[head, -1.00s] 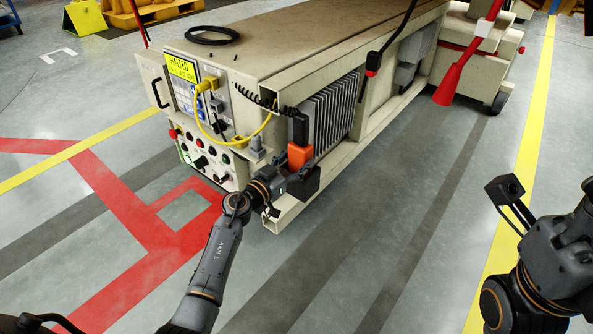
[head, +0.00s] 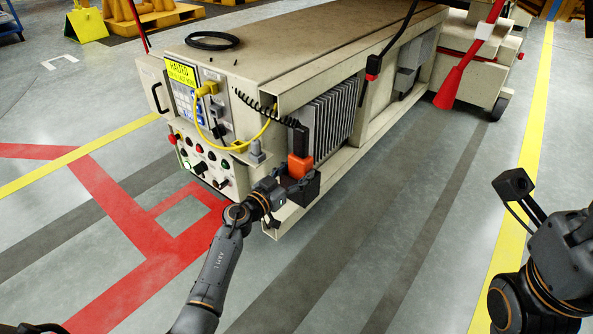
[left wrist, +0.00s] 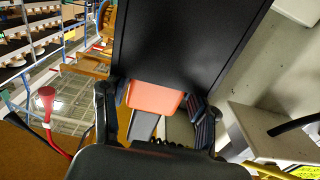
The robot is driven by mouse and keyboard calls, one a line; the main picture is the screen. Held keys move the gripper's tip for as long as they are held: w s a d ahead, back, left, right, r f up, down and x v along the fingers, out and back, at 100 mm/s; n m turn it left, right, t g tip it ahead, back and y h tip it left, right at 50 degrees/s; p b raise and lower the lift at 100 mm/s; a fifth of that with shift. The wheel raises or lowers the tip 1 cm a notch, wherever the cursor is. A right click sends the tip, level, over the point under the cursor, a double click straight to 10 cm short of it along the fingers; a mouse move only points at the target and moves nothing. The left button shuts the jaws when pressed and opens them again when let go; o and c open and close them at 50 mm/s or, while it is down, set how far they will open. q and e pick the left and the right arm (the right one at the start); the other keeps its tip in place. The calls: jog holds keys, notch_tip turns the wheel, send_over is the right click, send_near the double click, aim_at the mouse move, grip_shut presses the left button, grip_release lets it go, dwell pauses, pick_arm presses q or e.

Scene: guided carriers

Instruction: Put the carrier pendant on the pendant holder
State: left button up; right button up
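The carrier pendant (head: 301,166), orange below and black above, stands roughly upright by the near corner of the beige carrier. A black coiled cord runs from its top to the carrier. My left gripper (head: 284,181) is at its lower part. In the left wrist view, the fingers (left wrist: 158,112) stand on both sides of the orange part (left wrist: 155,97) and appear closed on it. A large black surface fills the top middle there. A grey fitting (head: 257,152) sits on the carrier's corner; I cannot tell whether it is the pendant holder. My right gripper is out of view.
The carrier (head: 225,70) has a front panel with buttons, a yellow cable (head: 208,88) and a yellow "HALTED" sign (head: 180,72). A finned grey unit (head: 330,112) is in its side. A black cable ring (head: 212,40) lies on top. The floor to the right is clear.

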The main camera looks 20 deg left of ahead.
pick_arm(q)
jog(key=o, duration=0.4)
jog(key=shift+o, duration=0.2)
